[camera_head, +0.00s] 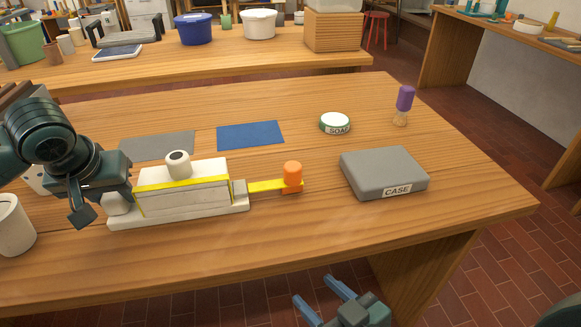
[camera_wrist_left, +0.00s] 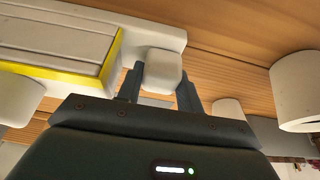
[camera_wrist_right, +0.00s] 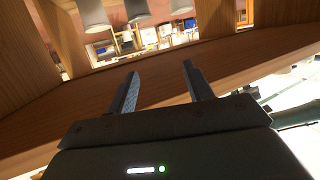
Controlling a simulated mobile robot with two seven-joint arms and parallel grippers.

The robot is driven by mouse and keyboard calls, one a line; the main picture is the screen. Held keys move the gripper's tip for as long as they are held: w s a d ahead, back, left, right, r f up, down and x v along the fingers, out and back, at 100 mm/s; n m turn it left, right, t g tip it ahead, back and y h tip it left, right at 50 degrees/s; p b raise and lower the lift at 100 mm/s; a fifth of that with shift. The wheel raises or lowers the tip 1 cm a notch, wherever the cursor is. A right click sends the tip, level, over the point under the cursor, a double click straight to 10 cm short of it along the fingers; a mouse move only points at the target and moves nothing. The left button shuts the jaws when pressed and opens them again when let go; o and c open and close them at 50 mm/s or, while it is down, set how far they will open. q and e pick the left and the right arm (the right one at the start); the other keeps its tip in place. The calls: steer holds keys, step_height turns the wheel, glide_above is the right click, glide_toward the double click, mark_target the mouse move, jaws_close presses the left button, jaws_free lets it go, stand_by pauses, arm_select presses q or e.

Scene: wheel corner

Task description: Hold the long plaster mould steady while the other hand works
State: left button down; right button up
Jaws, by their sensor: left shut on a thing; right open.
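The long plaster mould (camera_head: 185,195) is a pale block with a yellow seam, lying on a white base on the bench. A pale round knob (camera_head: 178,163) stands on its top. A yellow strip (camera_head: 265,186) with an orange knob (camera_head: 292,176) sticks out from its right end. My left gripper (camera_head: 104,208) is shut on the pale end lug (camera_wrist_left: 163,72) at the mould's left end; the left wrist view shows a finger on each side of it. My right gripper (camera_head: 318,294) is open and empty, low in front of the bench's front edge, away from the mould.
A grey case (camera_head: 383,172) lies right of the mould. A soap tin (camera_head: 335,123) and a purple-handled brush (camera_head: 403,104) stand behind it. Blue (camera_head: 250,135) and grey (camera_head: 157,145) mats lie behind the mould. A white cup (camera_head: 12,225) stands at left. The front right bench top is clear.

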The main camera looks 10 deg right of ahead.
steer(key=w+a+f+n+y, duration=0.2)
steer(key=w+a+n+y, duration=0.1)
steer(key=a+y, duration=0.35)
steer(key=s+d+r+n+g+y, duration=0.1)
steer(key=s+d+y, duration=0.2)
steer(key=d, duration=0.3)
steer(key=s+d+r+n+y, duration=0.1)
steer(key=s+d+n+y, duration=0.1)
steer(key=d+y, duration=0.3)
steer(key=s+d+r+m+t, duration=0.1)
steer(key=s+d+r+m, duration=0.1)
steer(key=d+r+m, duration=0.3)
steer(key=a+r+n+g+y, duration=0.45)
steer(key=r+n+g, duration=0.35)
steer(key=r+n, duration=0.35)
steer(key=a+r+n+g+y, duration=0.3)
steer(key=a+r+n+g, duration=0.3)
steer(key=r+n+g, duration=0.55)
steer(key=n+t+h, duration=0.7)
steer(key=n+h, duration=1.6)
glide_toward(295, 166)
steer(key=x, duration=1)
steer(key=shift+f, duration=0.15)
